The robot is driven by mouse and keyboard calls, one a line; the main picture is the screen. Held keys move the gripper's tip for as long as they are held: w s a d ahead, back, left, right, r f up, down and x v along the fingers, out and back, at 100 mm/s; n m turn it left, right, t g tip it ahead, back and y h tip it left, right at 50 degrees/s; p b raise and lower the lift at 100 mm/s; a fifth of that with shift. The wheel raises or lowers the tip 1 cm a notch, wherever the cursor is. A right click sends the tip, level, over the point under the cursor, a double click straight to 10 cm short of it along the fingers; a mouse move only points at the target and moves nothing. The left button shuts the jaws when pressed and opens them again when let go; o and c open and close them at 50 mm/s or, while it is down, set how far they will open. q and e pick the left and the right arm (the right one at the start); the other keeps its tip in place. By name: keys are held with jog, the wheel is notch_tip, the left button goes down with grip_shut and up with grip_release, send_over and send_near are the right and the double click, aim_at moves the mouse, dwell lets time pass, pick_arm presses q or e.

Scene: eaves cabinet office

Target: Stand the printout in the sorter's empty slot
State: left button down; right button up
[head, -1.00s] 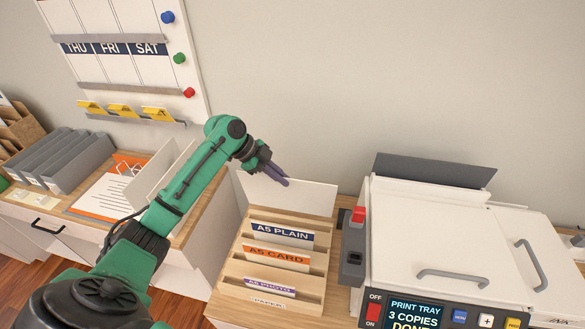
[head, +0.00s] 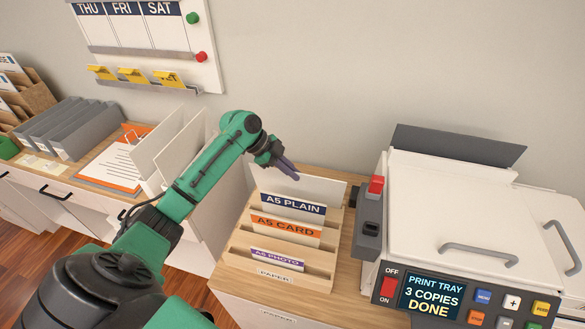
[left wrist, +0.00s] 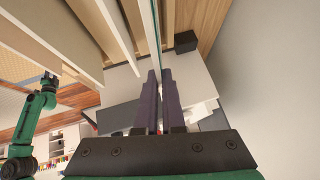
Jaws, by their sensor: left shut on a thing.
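The printout, a stiff white sheet (head: 322,187), stands upright at the back of the wooden sorter (head: 235,247). Its lower part is hidden behind the A5 PLAIN card, so I cannot tell how deep it sits. My left gripper (head: 290,172) is shut on its top edge. In the left wrist view, the sheet shows edge-on as a thin strip (left wrist: 157,38) between the dark fingers (left wrist: 159,78). The sorter's front rows hold cards labelled A5 PLAIN (head: 292,204), A5 CARD (head: 285,229) and A5 PHOTO (head: 277,259).
A white printer (head: 455,205) stands close on the right, its screen reading 3 COPIES DONE. Grey file holders (head: 75,125) and a clipboard (head: 105,172) are on the left desk. A wall planner (head: 130,45) hangs behind.

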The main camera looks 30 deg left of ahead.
pick_arm(q)
jog(key=shift+w+f, duration=0.15)
jog(key=shift+f, duration=0.8)
pick_arm(e)
jog(key=shift+s+d+f, duration=0.15)
jog(key=shift+s+f, duration=0.1)
jog(key=shift+f, duration=0.3)
pick_arm(q)
jog(key=shift+r, duration=0.1)
jog(key=c, duration=0.9)
grip_release()
jog(key=shift+c, duration=0.2)
jog(key=o, duration=0.3)
jog(key=shift+r, duration=0.1)
pick_arm(e)
jog(key=shift+r, duration=0.15)
